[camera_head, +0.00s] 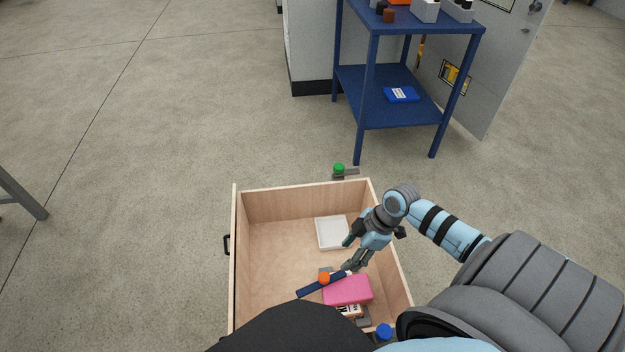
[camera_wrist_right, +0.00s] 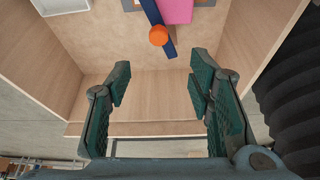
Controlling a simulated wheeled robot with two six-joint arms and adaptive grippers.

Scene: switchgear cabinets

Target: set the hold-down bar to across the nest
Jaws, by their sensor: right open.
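The hold-down bar is a dark blue bar (camera_head: 308,290) with an orange knob (camera_head: 324,278). The bar (camera_wrist_right: 166,46) and knob (camera_wrist_right: 158,36) also show in the right wrist view. A grey piece (camera_head: 363,322) shows by the pink block; I cannot tell whether it is the nest. My right gripper (camera_head: 346,255) is open and empty over the box, beyond the knob; its jaws also show in the right wrist view (camera_wrist_right: 158,88). My left gripper is out of view.
The wooden box (camera_head: 290,191) has raised walls. A white tray (camera_head: 332,233) lies inside it. A green-knobbed part (camera_head: 339,168) is beyond the far wall. A blue knob (camera_head: 384,331) is at the near right. A blue table (camera_head: 395,122) stands farther off.

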